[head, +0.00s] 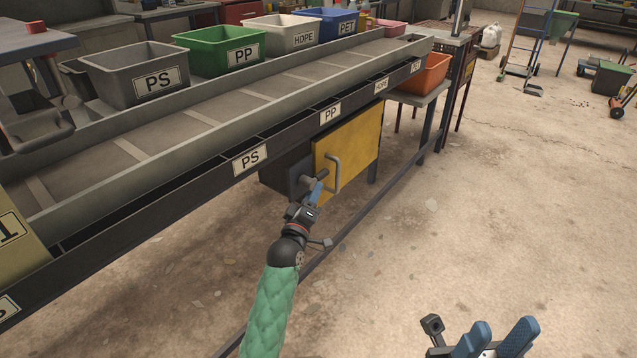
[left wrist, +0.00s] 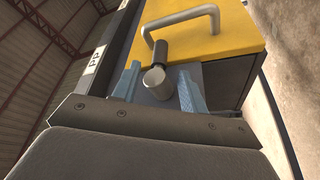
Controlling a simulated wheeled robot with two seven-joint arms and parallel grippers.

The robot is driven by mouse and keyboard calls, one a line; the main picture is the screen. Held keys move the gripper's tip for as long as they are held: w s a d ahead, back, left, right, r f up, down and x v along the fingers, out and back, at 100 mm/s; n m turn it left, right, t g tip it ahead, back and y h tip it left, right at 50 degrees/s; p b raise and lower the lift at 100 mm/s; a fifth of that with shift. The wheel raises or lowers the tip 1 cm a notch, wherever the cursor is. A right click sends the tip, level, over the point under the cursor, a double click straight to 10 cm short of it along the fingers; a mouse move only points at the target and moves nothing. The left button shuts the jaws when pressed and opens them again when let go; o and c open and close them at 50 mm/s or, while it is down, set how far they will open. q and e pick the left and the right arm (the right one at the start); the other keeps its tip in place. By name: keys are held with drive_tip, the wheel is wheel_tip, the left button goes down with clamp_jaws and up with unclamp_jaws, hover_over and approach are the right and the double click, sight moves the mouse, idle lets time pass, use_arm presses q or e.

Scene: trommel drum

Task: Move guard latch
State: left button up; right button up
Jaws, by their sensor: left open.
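The yellow guard (head: 358,142) is a box front under the sorting trough, with a grey bar handle (head: 334,172). The guard (left wrist: 225,30) and its handle (left wrist: 185,25) also show in the left wrist view. The guard latch, a short grey cylinder (left wrist: 154,82) on a dark stem, sits beside the handle. My left gripper (left wrist: 158,88) is open, with one blue finger on each side of the latch; I cannot tell whether they touch it. In the head view my left gripper (head: 315,190) partly hides the latch. My right gripper (head: 500,338) is open and empty over the floor.
The long grey trough (head: 190,115) with PS, PP and HDPE labels runs above the guard. Grey, green, white and blue bins stand behind it. An orange bin (head: 425,75) stands on a stand beyond.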

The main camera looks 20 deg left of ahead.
sight(318, 179)
use_arm(q)
drive_tip(key=shift+b+x, duration=0.35)
drive_tip(key=shift+x, duration=2.35)
clamp_jaws()
